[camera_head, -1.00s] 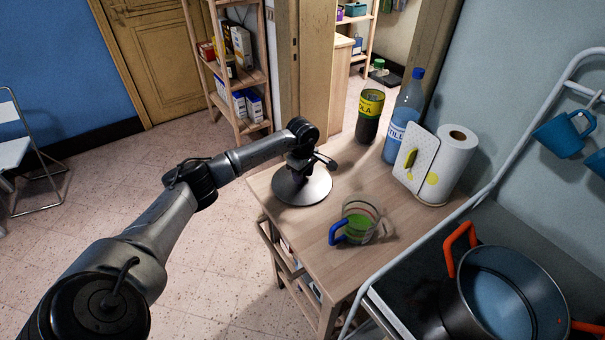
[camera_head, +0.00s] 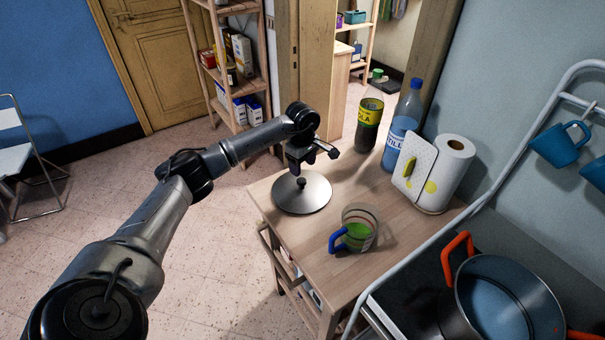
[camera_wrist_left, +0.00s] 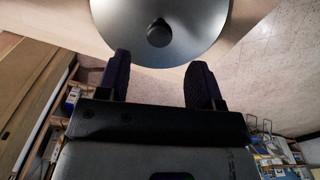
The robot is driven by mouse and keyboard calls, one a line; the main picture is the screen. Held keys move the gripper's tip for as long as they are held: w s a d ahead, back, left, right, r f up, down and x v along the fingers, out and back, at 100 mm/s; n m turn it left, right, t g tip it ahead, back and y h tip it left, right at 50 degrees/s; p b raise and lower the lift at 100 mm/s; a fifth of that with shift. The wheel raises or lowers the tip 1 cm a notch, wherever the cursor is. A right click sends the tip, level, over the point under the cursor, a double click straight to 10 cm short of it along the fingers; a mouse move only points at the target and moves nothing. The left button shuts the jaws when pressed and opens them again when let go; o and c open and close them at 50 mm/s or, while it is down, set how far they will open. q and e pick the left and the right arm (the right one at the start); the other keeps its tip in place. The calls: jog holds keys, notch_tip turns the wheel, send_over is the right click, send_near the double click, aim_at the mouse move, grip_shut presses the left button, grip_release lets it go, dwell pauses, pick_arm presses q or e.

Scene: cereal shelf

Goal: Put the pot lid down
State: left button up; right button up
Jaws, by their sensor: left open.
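The pot lid (camera_head: 302,194) is a round grey metal disc with a dark knob (camera_head: 300,182). It lies flat on the left part of the wooden table. My left gripper (camera_head: 313,160) is above and just behind the lid, clear of the knob. In the left wrist view the lid (camera_wrist_left: 190,28) fills the top, and the open fingers of my left gripper (camera_wrist_left: 160,80) are apart with nothing between them. The pot (camera_head: 505,300), with orange handles, stands at the lower right. My right gripper is not in view.
Blue mugs (camera_head: 560,145) hang at the right. Floor at left is mostly clear.

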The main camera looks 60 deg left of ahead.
aim_at(303, 181)
pick_arm(q)
jog(key=shift+r, duration=2.2)
jog(key=shift+d, duration=0.1)
